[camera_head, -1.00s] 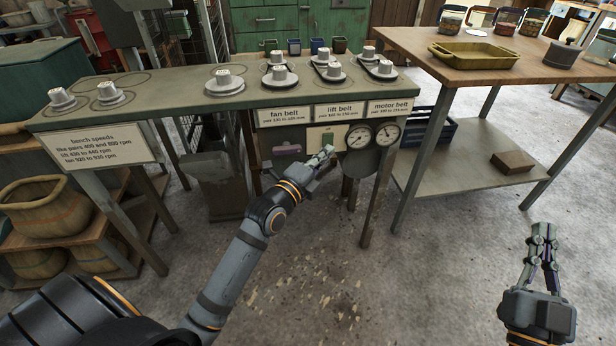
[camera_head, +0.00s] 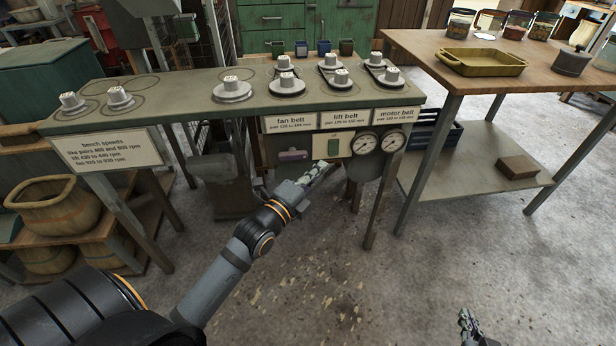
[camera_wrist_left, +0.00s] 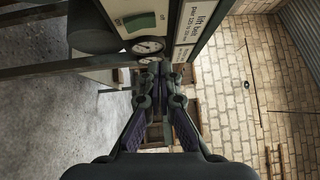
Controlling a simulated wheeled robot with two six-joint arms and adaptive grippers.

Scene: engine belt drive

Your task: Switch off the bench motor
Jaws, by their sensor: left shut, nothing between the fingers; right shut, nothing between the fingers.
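The control panel (camera_head: 325,136) hangs under the front edge of the bench and carries a green rocker switch (camera_head: 333,147). The switch also shows at the top of the left wrist view (camera_wrist_left: 140,20), with small lettering beside it too small to read surely. My left gripper (camera_head: 322,166) is shut and empty, just below and left of the switch in the head view. In the left wrist view its fingertips (camera_wrist_left: 155,77) are apart from the switch. My right gripper (camera_head: 466,320) is low at the bottom edge, mostly out of frame, shut and empty.
Two round gauges (camera_head: 379,142) sit right of the switch and a purple piece (camera_head: 292,155) left of it. Several grey pulleys (camera_head: 231,88) stand on the bench top (camera_head: 180,92). A wooden table (camera_head: 460,77) stands at the right. The floor in front is clear.

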